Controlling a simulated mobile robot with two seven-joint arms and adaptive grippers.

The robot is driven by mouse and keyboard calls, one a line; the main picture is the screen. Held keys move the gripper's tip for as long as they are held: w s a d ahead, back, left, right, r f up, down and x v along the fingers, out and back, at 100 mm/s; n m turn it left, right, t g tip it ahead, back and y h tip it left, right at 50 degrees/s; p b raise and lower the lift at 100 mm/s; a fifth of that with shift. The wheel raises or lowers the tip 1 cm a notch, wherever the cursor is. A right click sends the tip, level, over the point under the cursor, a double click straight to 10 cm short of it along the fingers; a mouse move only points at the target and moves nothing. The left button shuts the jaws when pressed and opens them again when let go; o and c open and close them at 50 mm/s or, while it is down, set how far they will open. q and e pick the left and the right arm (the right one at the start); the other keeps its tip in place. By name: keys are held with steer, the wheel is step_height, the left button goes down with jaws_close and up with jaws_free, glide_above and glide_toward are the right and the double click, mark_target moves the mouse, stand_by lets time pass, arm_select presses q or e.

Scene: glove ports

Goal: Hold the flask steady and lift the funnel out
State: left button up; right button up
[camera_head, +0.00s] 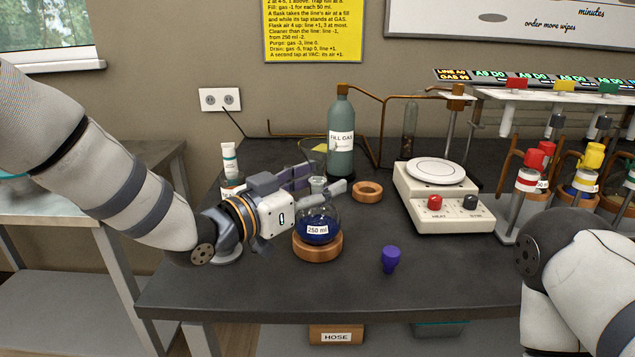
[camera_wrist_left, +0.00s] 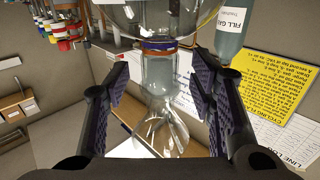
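The round glass flask (camera_head: 318,228), labelled 250 ml and holding dark blue liquid, stands upright in a cork ring (camera_head: 318,247). My left gripper (camera_head: 324,180) is open, with its fingers on either side of the flask's neck. In the left wrist view, which is upside down, the neck (camera_wrist_left: 159,75) lies between the fingers with a gap on both sides. A clear flared glass piece, seemingly the funnel (camera_wrist_left: 160,132), sits at the neck's mouth; in the head view it is small and partly hidden by the fingers. My right arm is at the lower right; its gripper is out of view.
A purple stopper (camera_head: 390,259) stands on the dark bench right of the flask. An empty cork ring (camera_head: 367,191), a hotplate (camera_head: 447,212) and the FILL GAS bottle (camera_head: 340,138) stand behind. A white-capped bottle (camera_head: 230,163) is behind my left gripper. The front bench is mostly clear.

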arm_select(q)
steer(key=v, duration=1.2)
steer(key=shift+f, duration=0.1)
steer(key=shift+c, duration=0.4)
steer(key=x, duration=1.2)
jaws_close()
stand_by(0.8)
